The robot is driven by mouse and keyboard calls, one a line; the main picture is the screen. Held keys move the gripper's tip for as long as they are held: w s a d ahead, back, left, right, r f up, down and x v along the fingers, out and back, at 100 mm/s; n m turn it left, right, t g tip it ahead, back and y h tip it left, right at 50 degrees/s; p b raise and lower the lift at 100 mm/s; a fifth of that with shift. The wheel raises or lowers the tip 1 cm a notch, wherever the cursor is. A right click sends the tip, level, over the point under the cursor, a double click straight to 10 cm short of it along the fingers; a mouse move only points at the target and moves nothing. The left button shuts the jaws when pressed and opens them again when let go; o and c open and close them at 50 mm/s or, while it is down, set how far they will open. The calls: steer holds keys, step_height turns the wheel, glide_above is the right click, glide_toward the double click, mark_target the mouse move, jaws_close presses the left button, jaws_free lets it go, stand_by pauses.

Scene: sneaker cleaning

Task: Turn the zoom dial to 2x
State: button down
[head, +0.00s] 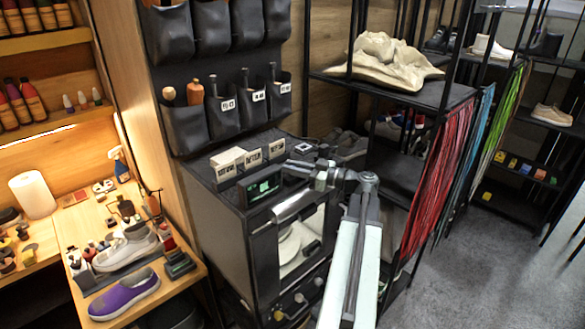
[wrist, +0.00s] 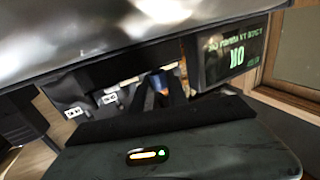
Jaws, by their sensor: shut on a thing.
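I cannot pick out the zoom dial in either view. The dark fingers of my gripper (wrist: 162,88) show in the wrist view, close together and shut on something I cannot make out. A blurred silver surface (wrist: 80,35) fills the top of that view, close to the fingertips. In the head view my arm reaches to the front of a black cabinet (head: 225,235), beside its small lit screen (head: 265,187); the fingers are hard to make out there. The screen also shows in the wrist view (wrist: 233,50), its text not upright.
White-labelled boxes (head: 228,162) stand on the cabinet top. Dark pouches (head: 186,125) hang above. On the left, a wooden bench holds a purple shoe (head: 124,294) and a pale sneaker (head: 127,247). A black shelf rack stands right; grey floor (head: 455,285) is open beyond.

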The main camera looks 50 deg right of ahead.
steer(key=shift+m+h, duration=0.7)
steer(key=shift+h, duration=0.4)
steer(key=c, duration=1.3)
jaws_free()
steer(key=s+d, duration=0.1)
steer(key=s, duration=0.6)
steer(key=shift+s+d, duration=0.2)
steer(key=shift+s, duration=0.15)
